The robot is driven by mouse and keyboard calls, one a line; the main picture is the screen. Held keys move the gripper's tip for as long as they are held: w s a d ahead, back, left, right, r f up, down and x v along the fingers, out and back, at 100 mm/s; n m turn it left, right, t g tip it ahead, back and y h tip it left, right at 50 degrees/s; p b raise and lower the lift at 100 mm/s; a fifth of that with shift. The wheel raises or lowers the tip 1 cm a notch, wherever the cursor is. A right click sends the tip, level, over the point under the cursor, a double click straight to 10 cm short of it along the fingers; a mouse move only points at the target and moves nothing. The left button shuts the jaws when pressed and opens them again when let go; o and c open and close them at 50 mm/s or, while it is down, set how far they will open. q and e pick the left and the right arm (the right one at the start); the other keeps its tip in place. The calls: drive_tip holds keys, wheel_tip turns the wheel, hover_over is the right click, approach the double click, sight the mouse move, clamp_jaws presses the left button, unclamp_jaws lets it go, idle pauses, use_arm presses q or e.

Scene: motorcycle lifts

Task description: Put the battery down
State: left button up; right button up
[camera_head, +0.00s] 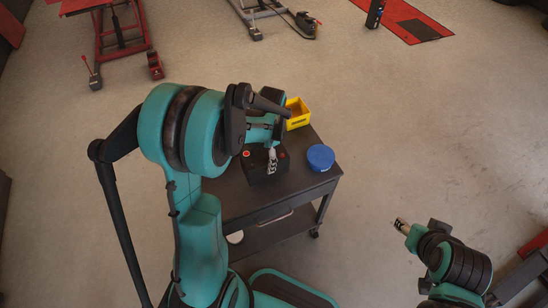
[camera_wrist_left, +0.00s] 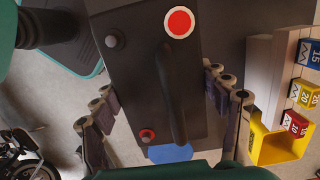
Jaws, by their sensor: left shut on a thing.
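The battery (camera_head: 262,168) is a black box with a red disc on top, at the cart's top in the head view. In the left wrist view the battery (camera_wrist_left: 140,75) fills the middle, showing its black handle, red disc and terminals. My left gripper (camera_head: 271,154) reaches down over it. In the left wrist view, the fingers of this gripper (camera_wrist_left: 164,112) lie on both sides of the battery, shut on it. I cannot tell whether its underside touches the cart. My right gripper (camera_head: 401,226) is apart from the cart at the lower right; its jaw state is unclear.
The dark cart (camera_head: 235,200) has a blue round object (camera_head: 320,157) right of the battery and a yellow crate (camera_head: 298,116) behind it. Numbered boxes (camera_wrist_left: 305,94) show in the left wrist view. A red lift (camera_head: 122,47) stands far back left. Open floor lies right of the cart.

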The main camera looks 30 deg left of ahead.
use_arm(q)
drive_tip(key=shift+f+b, duration=0.95)
drive_tip(key=shift+f, duration=1.05)
drive_tip(key=o, duration=1.9)
drive_tip(key=shift+f, duration=0.1)
drive_tip(key=r+p, duration=0.1)
drive_tip(key=r, duration=0.3)
drive_tip(key=r+p, duration=0.2)
drive_tip(key=r, duration=0.2)
drive_tip(key=d+r+p, duration=0.1)
drive_tip(key=r, duration=0.3)
drive_tip(key=shift+w+r, duration=0.1)
drive_tip(key=shift+w, duration=0.3)
drive_tip(key=shift+s+d+r+n+t+h, duration=0.15)
drive_tip(key=shift+s+d+r+n+t, duration=1.25)
drive_tip(key=shift+s, duration=0.7)
drive_tip(key=shift+s+d+r+n+t+h, duration=0.1)
drive_tip(key=shift+s+d+r+n+t, duration=1.35)
drive_tip(key=shift+s, duration=0.6)
drive_tip(key=shift+s+d+r+n+t+h, duration=0.15)
drive_tip(key=shift+s+d+r+n+t, duration=1.25)
drive_tip(key=shift+s, duration=0.7)
